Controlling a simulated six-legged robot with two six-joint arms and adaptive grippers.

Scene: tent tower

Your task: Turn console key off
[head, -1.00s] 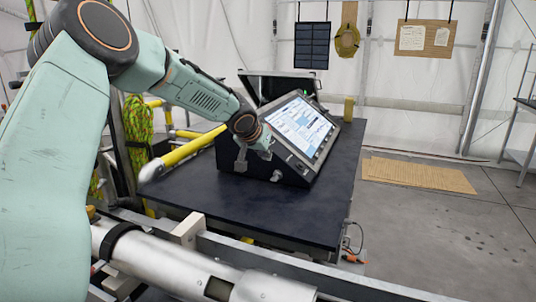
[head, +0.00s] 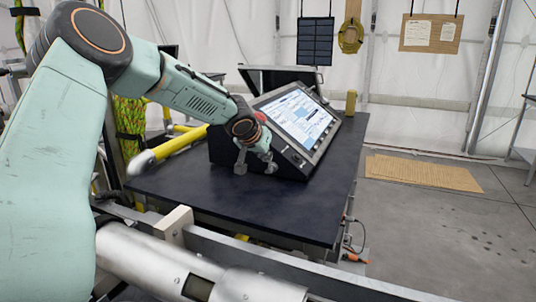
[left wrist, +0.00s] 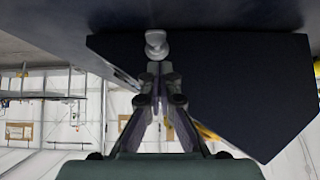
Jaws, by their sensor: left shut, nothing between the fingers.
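The console (head: 222,148) is a dark, wedge-shaped box with a lit, sloping screen (head: 298,115), standing on a dark table. Its key (left wrist: 156,42) is a small, light grey knob on the dark side panel in the left wrist view. In the head view the key (head: 271,168) is small and partly merges with my fingers. My left gripper (left wrist: 158,70) is shut and empty, its fingertips pointing at the key and very close to it. I cannot tell whether they touch. In the head view my left gripper (head: 258,152) is at the console's near side. My right gripper is out of view.
The dark table top (head: 270,205) is clear in front of the console. A yellow tube (head: 170,150) lies left of the console. An open case (head: 285,77) is behind it, and a small yellow object (head: 351,102) stands at the back right. A brown mat (head: 420,173) lies on the floor.

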